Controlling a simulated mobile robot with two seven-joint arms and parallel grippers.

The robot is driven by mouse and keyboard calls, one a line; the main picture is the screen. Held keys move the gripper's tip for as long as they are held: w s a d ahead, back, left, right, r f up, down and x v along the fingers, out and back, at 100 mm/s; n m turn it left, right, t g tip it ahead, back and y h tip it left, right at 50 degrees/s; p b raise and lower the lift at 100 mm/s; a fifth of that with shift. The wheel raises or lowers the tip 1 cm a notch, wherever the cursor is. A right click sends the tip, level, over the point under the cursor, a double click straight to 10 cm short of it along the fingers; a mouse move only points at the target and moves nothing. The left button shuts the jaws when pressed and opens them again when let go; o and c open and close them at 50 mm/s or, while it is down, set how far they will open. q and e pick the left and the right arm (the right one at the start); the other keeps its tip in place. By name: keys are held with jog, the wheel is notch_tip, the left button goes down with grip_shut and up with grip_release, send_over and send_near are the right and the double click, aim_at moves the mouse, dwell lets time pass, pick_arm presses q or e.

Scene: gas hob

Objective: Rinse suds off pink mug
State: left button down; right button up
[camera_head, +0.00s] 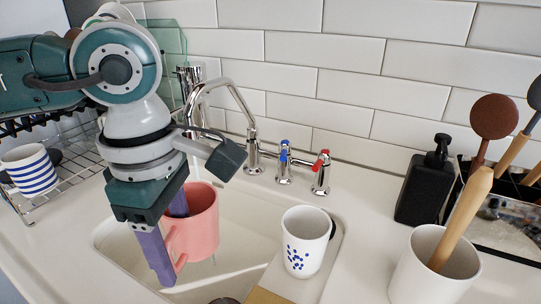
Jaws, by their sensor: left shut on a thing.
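The pink mug (204,226) is over the sink basin (128,262), below the tap spout (214,86). My left gripper (168,240) reaches down at the mug's left side, its purple fingers shut on the mug near its handle. The gripper hides part of the mug's left side. A thin pale streak like running water shows above the mug's rim, and another shows just under it. I see no clear suds on the mug's outside; its inside is mostly hidden. The blue tap handle (284,153) and the red tap handle (322,158) stand right of the spout. My right gripper is out of view.
A white mug with blue dots (303,250) stands at the sink's right side. A white utensil pot (432,270) and a black soap dispenser (424,187) stand on the right counter. A dish rack (70,181) with a striped mug (30,172) is at left.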

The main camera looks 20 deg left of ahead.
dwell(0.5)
pick_arm(q)
jog(key=s+d+r+p, duration=0.3)
jog(key=s+r+p, duration=0.1)
jog(key=p, duration=0.1)
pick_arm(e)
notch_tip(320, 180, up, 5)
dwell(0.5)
